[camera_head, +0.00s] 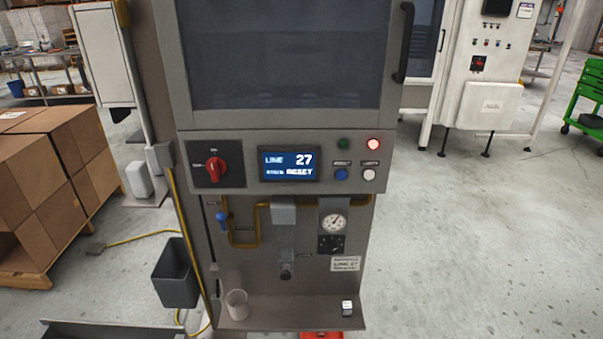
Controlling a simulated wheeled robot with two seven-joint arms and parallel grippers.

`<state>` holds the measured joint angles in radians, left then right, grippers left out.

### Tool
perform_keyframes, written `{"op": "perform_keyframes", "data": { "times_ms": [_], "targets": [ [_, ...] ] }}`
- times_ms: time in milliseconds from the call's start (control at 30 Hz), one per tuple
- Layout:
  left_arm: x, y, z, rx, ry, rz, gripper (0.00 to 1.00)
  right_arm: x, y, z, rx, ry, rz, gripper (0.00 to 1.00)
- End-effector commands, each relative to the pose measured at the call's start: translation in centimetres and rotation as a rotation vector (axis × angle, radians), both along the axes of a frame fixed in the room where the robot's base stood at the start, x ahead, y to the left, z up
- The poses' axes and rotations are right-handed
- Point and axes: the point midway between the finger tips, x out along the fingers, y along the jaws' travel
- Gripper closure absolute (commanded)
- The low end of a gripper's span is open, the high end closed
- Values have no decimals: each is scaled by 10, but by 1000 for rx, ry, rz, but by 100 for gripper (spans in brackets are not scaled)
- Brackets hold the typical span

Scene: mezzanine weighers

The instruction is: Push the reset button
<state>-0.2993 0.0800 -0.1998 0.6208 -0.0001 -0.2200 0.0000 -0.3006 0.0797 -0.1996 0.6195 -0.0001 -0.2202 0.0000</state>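A grey machine front stands ahead with a control panel (228,184) across its middle. A blue round button (341,174) sits right of the screen under a small label that seems to read RESET. A white round button (369,174) is just to its right. The screen (290,164) reads LINE 27, with a second line ending in RESET. A red lamp (373,144) is lit above the white button, and a dark green lamp (344,144) is above the blue one. Neither of my grippers is in view, and nothing touches the buttons.
A red rotary switch (215,166) is left of the screen. A dark window door with a black handle (404,42) is above. Below are a gauge (333,223), a blue valve handle (222,219) and a shelf (290,313) with a cup (237,304).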

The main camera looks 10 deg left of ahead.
Motion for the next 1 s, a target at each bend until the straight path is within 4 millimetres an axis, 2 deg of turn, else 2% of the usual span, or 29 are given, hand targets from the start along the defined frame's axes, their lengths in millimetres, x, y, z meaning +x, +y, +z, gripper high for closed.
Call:
{"op": "perform_keyframes", "data": {
  "times_ms": [33,67,467,1000],
  "targets": [
    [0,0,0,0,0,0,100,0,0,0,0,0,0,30],
    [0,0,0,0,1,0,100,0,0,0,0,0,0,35],
    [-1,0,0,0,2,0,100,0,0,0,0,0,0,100],
    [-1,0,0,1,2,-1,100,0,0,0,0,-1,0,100]
  ]
}}
